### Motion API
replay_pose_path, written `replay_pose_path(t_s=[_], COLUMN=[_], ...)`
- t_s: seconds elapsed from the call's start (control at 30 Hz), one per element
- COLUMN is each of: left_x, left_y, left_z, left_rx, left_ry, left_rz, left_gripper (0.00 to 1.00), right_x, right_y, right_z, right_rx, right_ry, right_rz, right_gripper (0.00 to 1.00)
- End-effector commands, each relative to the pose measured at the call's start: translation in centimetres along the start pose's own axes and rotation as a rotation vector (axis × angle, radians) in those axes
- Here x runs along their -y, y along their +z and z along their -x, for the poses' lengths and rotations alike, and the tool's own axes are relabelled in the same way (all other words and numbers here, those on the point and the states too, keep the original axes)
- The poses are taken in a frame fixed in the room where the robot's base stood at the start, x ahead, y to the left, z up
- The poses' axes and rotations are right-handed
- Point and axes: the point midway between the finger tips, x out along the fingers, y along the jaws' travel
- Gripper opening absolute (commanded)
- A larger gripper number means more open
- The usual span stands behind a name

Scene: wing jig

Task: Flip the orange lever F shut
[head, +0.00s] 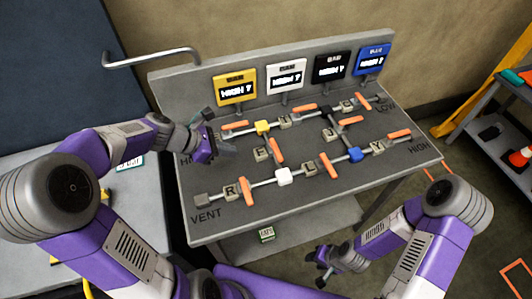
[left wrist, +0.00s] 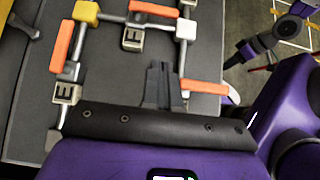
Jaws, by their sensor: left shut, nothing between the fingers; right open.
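The jig board (head: 210,228) carries pipes with lettered tags and orange levers. One tag (head: 262,154), on the pipe between the yellow block (head: 262,127) and white block (head: 284,176), looks like E or F. Its orange lever (head: 277,150) lies roughly along that pipe; it also shows in the left wrist view (left wrist: 154,9). A second similar tag (left wrist: 66,92) has an orange lever (left wrist: 62,46) beside it. I cannot tell which is F. My left gripper (head: 231,150) is shut and empty, left of the first tag and apart from its lever. My right gripper (head: 322,264) is open below the board's front edge.
Other orange levers stand nearby, including one (head: 248,190) across the pipe by the R tag. Yellow (head: 235,87), white, black and blue signs line the back. A cart (head: 495,125) stands at the right. The board's front strip is clear.

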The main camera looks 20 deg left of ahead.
Motion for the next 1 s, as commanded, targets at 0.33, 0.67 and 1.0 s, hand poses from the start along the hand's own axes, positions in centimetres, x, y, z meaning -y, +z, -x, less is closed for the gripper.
replay_pose_path(t_s=[0.33,0.67,1.0], left_x=[0.1,0.1,0.0], left_y=[-0.2,-0.2,2.6], left_z=[-3.5,-10.5,-12.9], left_rx=[0.000,0.000,0.000], left_ry=[-0.007,-0.005,-0.001], left_rz=[0.000,0.001,-0.001], left_gripper=[0.00,0.00,0.00], right_x=[-0.3,-1.0,-0.9], right_y=[-0.1,-0.1,-0.1], right_z=[-0.9,-2.7,-2.5], right_rx=[-0.001,-0.001,-0.001], right_ry=[0.000,0.000,0.000], right_rz=[0.000,0.000,0.000], right_gripper=[0.43,0.43,0.43])
